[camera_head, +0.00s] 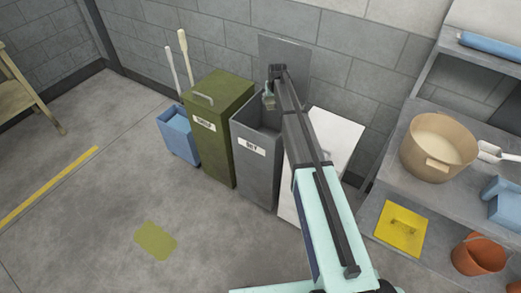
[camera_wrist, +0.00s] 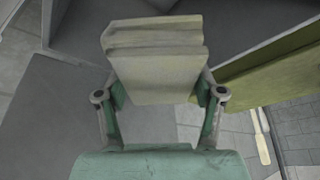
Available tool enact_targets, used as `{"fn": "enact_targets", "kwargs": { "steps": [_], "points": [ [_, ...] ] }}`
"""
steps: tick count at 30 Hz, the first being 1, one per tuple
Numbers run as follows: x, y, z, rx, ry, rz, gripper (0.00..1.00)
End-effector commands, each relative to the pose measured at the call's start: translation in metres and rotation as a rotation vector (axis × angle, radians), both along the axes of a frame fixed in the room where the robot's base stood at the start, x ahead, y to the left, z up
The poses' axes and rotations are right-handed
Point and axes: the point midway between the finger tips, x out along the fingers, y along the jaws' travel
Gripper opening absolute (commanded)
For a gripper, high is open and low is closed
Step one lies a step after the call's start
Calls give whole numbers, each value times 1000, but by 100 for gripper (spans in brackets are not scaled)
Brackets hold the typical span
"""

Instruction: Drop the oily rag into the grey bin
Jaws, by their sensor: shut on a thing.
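My gripper (camera_head: 269,95) is above the bin's opening at the back, partly hidden by my arm. In the wrist view my gripper (camera_wrist: 160,92) is shut on the oily rag (camera_wrist: 155,75), a folded pale grey-beige block between the two fingers. Grey bin walls (camera_wrist: 85,32) show behind and below the rag.
A green bin (camera_head: 220,135) with a closed lid stands left of the grey bin. A blue bucket (camera_head: 178,135) with two long handles is further left. A white panel (camera_head: 333,140) and a shelf with a tan pot (camera_head: 440,148) are on the right.

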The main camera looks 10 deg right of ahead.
Motion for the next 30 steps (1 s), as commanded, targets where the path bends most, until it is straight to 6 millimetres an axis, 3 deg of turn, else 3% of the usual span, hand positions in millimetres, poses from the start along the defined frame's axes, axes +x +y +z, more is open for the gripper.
{"fn": "enact_targets", "kwargs": {
  "steps": [15,27,28,30],
  "points": [
    [0,0,-49,0,1,0,34],
    [0,0,-56,0,0,0,34],
    [0,0,-56,0,0,0,71],
    [0,0,-56,0,0,0,96]
  ]
}}
